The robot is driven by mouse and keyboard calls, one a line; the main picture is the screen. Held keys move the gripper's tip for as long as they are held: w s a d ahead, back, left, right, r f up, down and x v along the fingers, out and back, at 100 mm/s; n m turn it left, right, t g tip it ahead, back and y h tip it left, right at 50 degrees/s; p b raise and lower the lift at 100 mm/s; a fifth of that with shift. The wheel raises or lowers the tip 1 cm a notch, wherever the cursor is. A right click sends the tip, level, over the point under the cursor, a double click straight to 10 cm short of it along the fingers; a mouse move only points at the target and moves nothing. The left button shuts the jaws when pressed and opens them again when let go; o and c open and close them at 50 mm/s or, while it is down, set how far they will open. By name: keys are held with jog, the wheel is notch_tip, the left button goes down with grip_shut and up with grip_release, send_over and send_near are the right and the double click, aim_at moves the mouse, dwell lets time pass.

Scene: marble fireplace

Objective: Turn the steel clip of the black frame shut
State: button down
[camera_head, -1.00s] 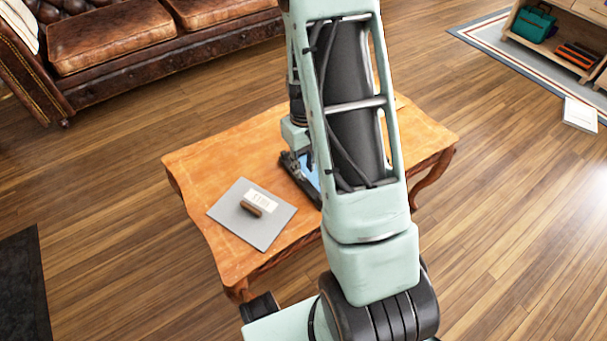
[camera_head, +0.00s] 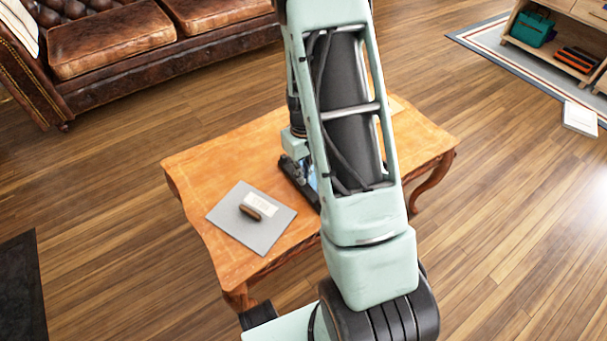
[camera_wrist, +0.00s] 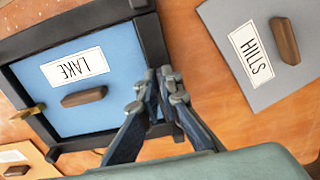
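The black frame (camera_wrist: 150,42) lies on the wooden table around a blue panel (camera_wrist: 112,52) marked LAKE, which has a brown handle. A brass-coloured clip (camera_wrist: 28,111) sits at the frame's left side in the wrist view. I cannot make out the steel clip; my fingers cover part of the frame's right side. My gripper (camera_wrist: 163,74) has its fingertips together over that side, with nothing visibly held between them. I cannot tell whether they touch the frame. In the head view my arm hides most of the frame.
A grey panel (camera_head: 238,230) marked HILLS, with a brown handle (camera_wrist: 285,41), lies beside the frame. Another labelled piece (camera_wrist: 30,155) shows at the wrist view's lower left. The table (camera_head: 205,160) has bare wood at its left. A leather sofa (camera_head: 150,45) stands behind.

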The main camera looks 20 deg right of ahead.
jog(key=shift+m, duration=0.3)
jog(key=m+p, duration=0.2)
jog(key=m, duration=0.2)
jog(key=shift+a+r, duration=0.1)
jog(key=shift+a, duration=0.05)
jog(key=m+p, duration=0.1)
jog(key=m, duration=0.3)
jog(key=shift+a+m+p, duration=0.1)
jog(key=shift+m+p, duration=0.25)
jog(key=shift+m, duration=0.05)
jog(key=m+p, duration=0.2)
jog(key=m, duration=0.2)
jog(key=shift+w+a, duration=0.1)
jog(key=shift+w, duration=0.05)
jog(key=shift+w+m+p, duration=0.1)
jog(key=shift+m+p, duration=0.6)
jog(key=shift+m, duration=1.5)
jog(key=c, duration=2.2)
grip_release()
jog(key=shift+o, duration=0.2)
